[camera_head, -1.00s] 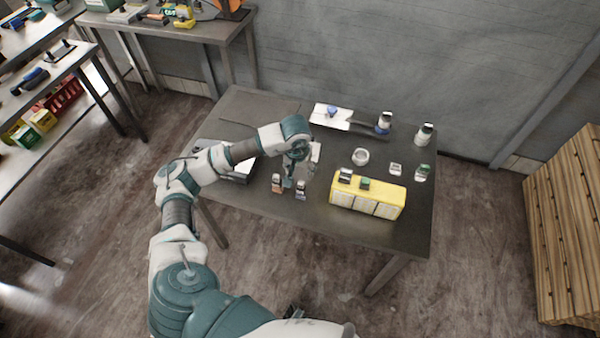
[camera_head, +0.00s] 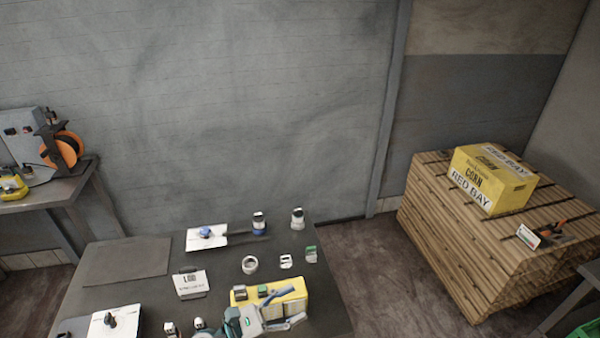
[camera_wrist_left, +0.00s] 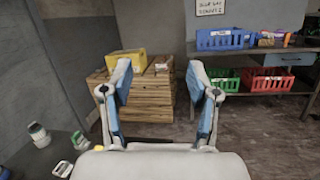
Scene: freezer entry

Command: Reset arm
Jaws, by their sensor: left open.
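Most of my left arm is below the picture edge. My right gripper is not in view.
A wooden pallet stack (camera_head: 420,205) with a yellow corn box (camera_head: 492,180) stands at the right.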

